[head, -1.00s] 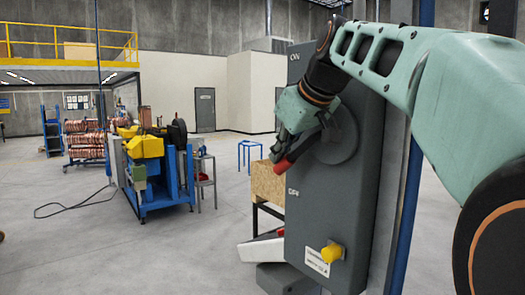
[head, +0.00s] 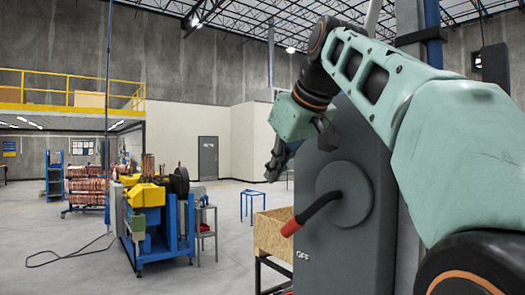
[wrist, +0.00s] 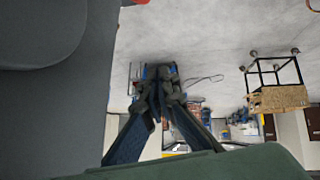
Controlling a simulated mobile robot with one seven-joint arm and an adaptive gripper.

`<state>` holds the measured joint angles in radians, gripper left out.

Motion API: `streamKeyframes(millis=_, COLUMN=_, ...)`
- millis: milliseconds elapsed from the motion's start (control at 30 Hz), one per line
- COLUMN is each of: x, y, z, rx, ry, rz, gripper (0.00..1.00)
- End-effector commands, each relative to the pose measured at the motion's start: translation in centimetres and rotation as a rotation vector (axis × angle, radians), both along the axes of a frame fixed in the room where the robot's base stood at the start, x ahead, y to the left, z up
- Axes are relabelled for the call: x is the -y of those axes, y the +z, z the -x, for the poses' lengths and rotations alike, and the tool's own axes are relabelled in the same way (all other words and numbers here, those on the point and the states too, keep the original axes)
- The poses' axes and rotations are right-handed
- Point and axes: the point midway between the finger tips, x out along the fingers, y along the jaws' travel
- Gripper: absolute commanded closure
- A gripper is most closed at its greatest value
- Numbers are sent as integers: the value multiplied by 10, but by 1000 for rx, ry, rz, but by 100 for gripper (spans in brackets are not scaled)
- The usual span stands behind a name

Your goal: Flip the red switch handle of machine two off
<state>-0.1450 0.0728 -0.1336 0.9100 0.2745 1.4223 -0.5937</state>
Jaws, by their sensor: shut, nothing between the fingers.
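The switch box (head: 335,255) is a grey panel at the right of the head view. Its handle (head: 317,209) is a black lever from a round hub (head: 352,192), with a red grip (head: 291,228) pointing down-left, a little above the OFF label (head: 302,256). My gripper (head: 273,168) is shut and empty, above and apart from the grip, beside the box's left edge. Its closed dark fingers (wrist: 157,88) show in the wrist view, with the grey box face (wrist: 60,100) at left. The ON label is hidden behind my arm.
A wooden crate on a stand (head: 270,232) is just left of the box. A blue and yellow machine (head: 150,220) stands farther left on open concrete floor. A blue stool (head: 253,205) stands behind. A blue post (head: 432,25) rises behind my arm.

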Motion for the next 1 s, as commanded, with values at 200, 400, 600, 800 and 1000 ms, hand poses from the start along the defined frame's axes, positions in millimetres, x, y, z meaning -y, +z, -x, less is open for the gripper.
streamKeyframes(millis=200, x=-1, y=22, z=2, rx=2, ry=0, rz=1, gripper=100)
streamKeyframes(millis=400, x=-2, y=34, z=4, rx=1, ry=-1, rz=-1, gripper=100)
streamKeyframes(millis=600, x=-2, y=41, z=6, rx=0, ry=0, rz=0, gripper=100)
streamKeyframes(millis=800, x=-2, y=42, z=7, rx=0, ry=0, rz=0, gripper=100)
streamKeyframes(millis=1000, x=-2, y=42, z=7, rx=0, ry=0, rz=0, gripper=100)
